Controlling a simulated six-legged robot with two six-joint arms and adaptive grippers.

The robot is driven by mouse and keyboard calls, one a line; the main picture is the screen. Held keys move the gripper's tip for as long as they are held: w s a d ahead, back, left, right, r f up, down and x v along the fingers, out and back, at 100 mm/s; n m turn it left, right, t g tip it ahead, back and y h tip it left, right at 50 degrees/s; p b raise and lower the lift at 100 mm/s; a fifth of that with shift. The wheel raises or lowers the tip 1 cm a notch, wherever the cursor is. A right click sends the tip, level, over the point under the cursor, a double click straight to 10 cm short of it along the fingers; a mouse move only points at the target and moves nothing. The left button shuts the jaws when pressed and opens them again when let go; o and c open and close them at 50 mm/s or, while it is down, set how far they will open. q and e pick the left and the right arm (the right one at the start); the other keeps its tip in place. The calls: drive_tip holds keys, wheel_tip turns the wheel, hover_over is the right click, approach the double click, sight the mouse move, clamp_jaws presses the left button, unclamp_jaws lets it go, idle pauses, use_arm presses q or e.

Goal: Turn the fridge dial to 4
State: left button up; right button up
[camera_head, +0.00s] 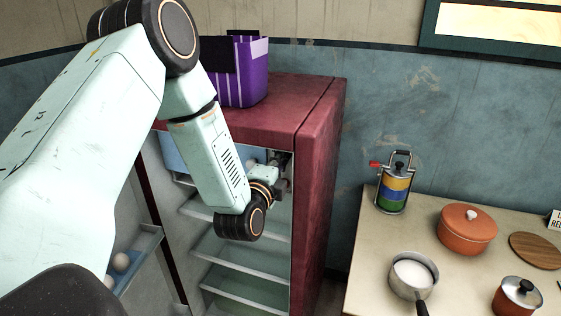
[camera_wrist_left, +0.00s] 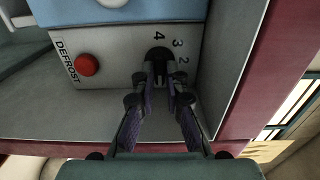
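The maroon fridge (camera_head: 318,170) stands open, and my left arm reaches into its upper part in the head view. My left gripper (camera_head: 281,168) is at the inner top right of the fridge. In the left wrist view the black fridge dial (camera_wrist_left: 158,54) sits on a pale panel with the numbers 4, 3 and 2 around it. My left gripper (camera_wrist_left: 160,72) has its fingertips close together on the dial's grip, which they partly cover. I cannot tell where the dial points. My right gripper is not in view.
A red DEFROST button (camera_wrist_left: 87,65) is left of the dial. A side wall (camera_wrist_left: 228,70) is close on the right. Fridge shelves (camera_head: 240,257) lie below my gripper. A purple box (camera_head: 255,80) stands on the fridge. A table (camera_head: 372,250) with pots stands at right.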

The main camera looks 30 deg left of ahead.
use_arm(q)
drive_tip(key=shift+s+a, duration=0.1)
drive_tip(key=shift+a, duration=0.2)
clamp_jaws()
drive_tip(key=shift+d, duration=0.2)
